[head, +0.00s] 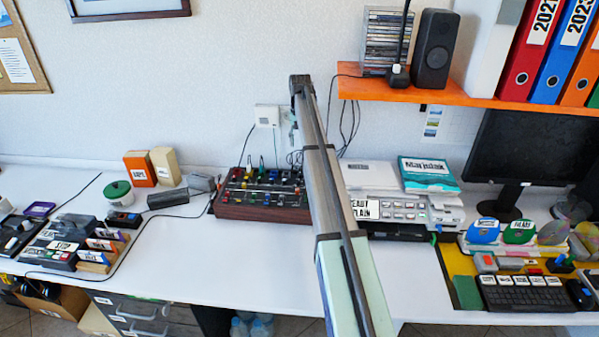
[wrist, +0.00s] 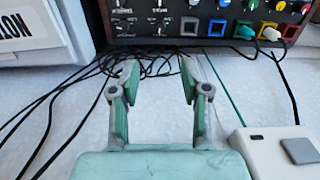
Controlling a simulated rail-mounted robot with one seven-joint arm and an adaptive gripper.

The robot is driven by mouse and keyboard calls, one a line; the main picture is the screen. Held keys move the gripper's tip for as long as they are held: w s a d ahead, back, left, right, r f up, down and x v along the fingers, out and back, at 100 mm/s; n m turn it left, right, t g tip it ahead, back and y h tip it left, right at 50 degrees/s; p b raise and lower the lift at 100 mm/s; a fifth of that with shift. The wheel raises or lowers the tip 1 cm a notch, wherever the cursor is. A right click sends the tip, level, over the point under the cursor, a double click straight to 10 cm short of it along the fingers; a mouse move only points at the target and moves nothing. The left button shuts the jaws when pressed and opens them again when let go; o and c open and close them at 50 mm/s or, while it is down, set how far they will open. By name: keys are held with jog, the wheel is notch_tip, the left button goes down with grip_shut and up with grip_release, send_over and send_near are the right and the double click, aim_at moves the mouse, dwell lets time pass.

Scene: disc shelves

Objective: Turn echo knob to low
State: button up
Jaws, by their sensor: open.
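A dark panel box with wooden sides (head: 262,213) sits on the white desk and carries many small coloured knobs. The panel (wrist: 165,42) also fills the top of the wrist view, with black, blue, red, green and white knobs or plugs showing at upper right. Its small labels are unreadable, so I cannot tell which knob is echo or where it points. My gripper (wrist: 158,73) is open and empty, its fingers apart, just short of the panel's near edge in the wrist view.
Dark cables (wrist: 150,66) lie around the fingertips in the wrist view. A white device with a grey button (wrist: 300,150) is at right, and a labelled white box (wrist: 40,35) at upper left. An orange shelf (head: 440,94) overhangs the desk's right side.

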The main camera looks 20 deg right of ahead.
aim_at(300, 174)
notch_tip(300, 174, down, 15)
jog(key=p, duration=0.2)
jog(key=shift+p, duration=0.4)
jog(key=shift+c, duration=0.3)
grip_shut()
